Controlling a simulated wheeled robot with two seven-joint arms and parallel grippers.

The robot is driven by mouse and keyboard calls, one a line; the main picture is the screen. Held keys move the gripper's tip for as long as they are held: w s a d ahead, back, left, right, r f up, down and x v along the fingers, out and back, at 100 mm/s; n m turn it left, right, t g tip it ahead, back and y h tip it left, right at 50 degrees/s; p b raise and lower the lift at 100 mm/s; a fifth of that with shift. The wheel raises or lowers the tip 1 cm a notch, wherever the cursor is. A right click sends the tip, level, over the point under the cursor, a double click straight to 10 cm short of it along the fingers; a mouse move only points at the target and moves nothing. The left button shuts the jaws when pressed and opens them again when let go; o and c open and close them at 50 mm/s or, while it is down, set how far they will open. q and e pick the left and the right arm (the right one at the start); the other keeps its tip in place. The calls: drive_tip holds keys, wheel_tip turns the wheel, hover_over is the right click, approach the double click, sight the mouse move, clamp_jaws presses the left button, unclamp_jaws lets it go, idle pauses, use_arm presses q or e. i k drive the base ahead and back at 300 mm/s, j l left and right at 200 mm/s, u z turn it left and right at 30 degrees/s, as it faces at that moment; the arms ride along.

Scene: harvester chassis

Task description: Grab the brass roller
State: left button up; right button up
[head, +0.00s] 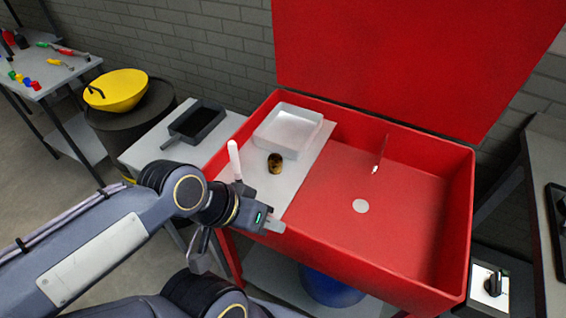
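The brass roller (275,163) is a small, dark gold cylinder. It stands on a light grey plate (305,180) in the left part of the red chassis (420,190), just in front of a white tray (290,130). My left gripper (257,192) is over the chassis's near left edge, in front of the roller. Its pale finger stands up left of the roller, and a grey fingertip shows lower right. The fingers are spread apart, with the roller beyond them and apparently not touched. My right gripper cannot be made out.
The chassis's raised red lid (410,50) stands behind. A small divider (380,155) and a pale disc (360,206) are on the right floor. A black tray (197,122) and a yellow bowl (117,90) stand left. A switch box (488,288) is front right.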

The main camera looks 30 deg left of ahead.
sight(275, 161)
drive_tip(key=j+u, duration=0.15)
drive_tip(key=j, duration=0.35)
drive_tip(key=j+u, duration=0.15)
drive_tip(key=j, duration=0.35)
drive_tip(key=i+j+u, duration=0.15)
drive_tip(key=j, duration=0.35)
drive_tip(key=i+j+u, duration=0.15)
drive_tip(key=j, duration=0.35)
drive_tip(key=j+u, duration=0.15)
drive_tip(key=j, duration=0.35)
drive_tip(key=i, duration=0.05)
